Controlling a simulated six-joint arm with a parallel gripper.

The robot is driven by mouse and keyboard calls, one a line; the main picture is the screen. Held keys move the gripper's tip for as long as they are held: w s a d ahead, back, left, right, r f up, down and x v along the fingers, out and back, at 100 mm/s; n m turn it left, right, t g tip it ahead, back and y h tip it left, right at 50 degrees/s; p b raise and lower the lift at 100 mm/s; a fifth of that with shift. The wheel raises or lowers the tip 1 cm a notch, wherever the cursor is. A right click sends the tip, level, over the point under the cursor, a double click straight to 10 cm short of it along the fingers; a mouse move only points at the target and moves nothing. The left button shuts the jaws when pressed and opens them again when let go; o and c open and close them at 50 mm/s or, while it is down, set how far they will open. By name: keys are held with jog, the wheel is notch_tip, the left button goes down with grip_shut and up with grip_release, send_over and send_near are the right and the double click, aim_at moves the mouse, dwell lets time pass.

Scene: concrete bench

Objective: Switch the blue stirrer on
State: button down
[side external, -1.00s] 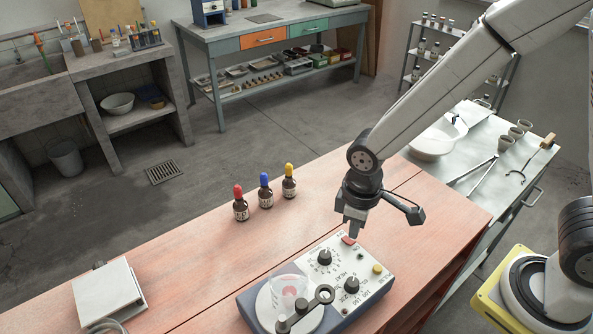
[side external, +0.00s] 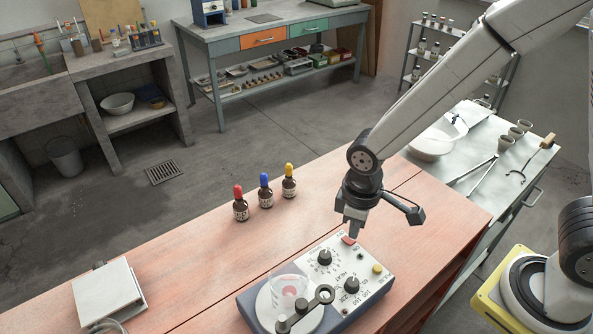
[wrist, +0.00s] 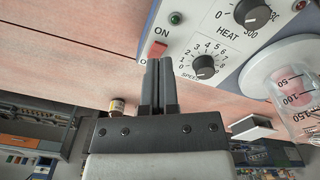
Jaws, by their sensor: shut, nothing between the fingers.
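The blue stirrer (side external: 364,311) stands on the bench, with a white sloped panel of knobs and a round plate. Its red rocker switch (wrist: 157,50), marked ON, also shows at the panel's upper edge in the side view. My gripper (side external: 350,234) is shut and empty, pointing down at the switch. In the wrist view the closed fingertips (wrist: 160,61) are right by the switch and overlap its lower end; I cannot tell whether they touch it. A green lamp (wrist: 176,18) beside the switch looks dark. A clear beaker (side external: 287,289) sits on the plate.
A black clamp arm (side external: 305,310) reaches beside the beaker. Three dropper bottles (side external: 265,190) with red, blue and yellow tops stand behind the stirrer.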

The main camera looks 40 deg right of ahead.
aim_at(352, 242)
jog(key=shift+f, duration=1.3)
dwell(1.3)
jog(key=shift+r, duration=3.55)
jog(key=s+d+m+t, duration=0.2)
jog(key=d+m, duration=0.4)
jog(key=d, duration=0.5)
jog(key=shift+d+f+t, duration=0.15)
jog(key=shift+f+t, duration=0.15)
jog(key=shift+f, duration=0.05)
